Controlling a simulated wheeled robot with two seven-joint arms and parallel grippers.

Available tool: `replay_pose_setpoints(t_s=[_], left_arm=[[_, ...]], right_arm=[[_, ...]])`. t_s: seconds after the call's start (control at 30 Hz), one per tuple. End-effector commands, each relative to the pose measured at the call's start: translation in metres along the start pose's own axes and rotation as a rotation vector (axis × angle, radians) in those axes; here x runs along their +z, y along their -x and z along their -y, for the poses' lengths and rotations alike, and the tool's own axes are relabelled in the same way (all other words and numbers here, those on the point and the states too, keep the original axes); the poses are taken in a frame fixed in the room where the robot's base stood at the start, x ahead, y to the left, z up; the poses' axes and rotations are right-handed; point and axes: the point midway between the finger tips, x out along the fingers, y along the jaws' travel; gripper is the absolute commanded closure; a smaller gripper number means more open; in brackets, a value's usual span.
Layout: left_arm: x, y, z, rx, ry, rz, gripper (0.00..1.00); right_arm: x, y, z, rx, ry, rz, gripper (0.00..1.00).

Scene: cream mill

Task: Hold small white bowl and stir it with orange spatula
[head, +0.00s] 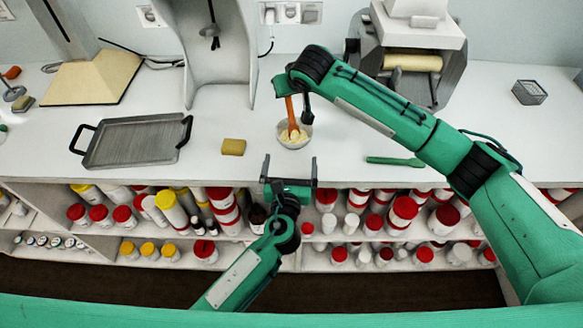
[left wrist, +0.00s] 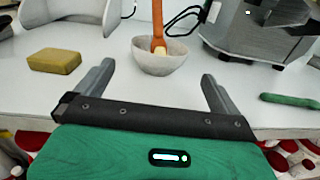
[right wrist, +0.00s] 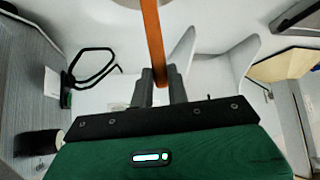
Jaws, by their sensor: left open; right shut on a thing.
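The small white bowl (head: 294,138) stands on the counter near its front edge, with pale yellow contents. The orange spatula (head: 292,114) stands upright with its lower end in the bowl. My right gripper (head: 293,88) is above the bowl, shut on the spatula, whose orange handle (right wrist: 153,40) shows between the fingers in the right wrist view. My left gripper (head: 289,170) is open and empty at the counter's front edge, short of the bowl. In the left wrist view the bowl (left wrist: 159,58) lies beyond and between the open fingers (left wrist: 152,85), apart from them.
A yellow sponge (head: 233,147) lies left of the bowl, and a grey tray (head: 138,141) farther left. A green utensil (head: 395,161) lies to the right. A roller machine (head: 412,62) stands at the back right. Shelves below hold several red-capped jars (head: 404,208).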

Motion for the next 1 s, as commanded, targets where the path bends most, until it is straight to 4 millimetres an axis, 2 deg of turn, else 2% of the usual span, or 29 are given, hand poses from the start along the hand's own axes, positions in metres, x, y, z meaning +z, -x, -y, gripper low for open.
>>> replay_pose_setpoints(t_s=[0.3, 0.5, 0.7, 1.0], left_arm=[[0.001, -0.06, 0.001, -0.001, 0.003, 0.001, 0.0], [0.0, -0.091, 0.001, -0.002, 0.003, -0.001, 0.0], [0.0, -0.106, 0.001, -0.002, 0.004, -0.001, 0.0], [0.0, -0.108, 0.001, -0.002, 0.005, -0.001, 0.0]], right_arm=[[0.0, 0.0, 0.0, 0.0, 0.0, 0.0, 1.0], [0.0, 0.0, 0.0, 0.0, 0.0, 0.0, 1.0], [0.0, 0.0, 0.0, 0.0, 0.0, 0.0, 1.0], [0.0, 0.0, 0.0, 0.0, 0.0, 0.0, 1.0]])
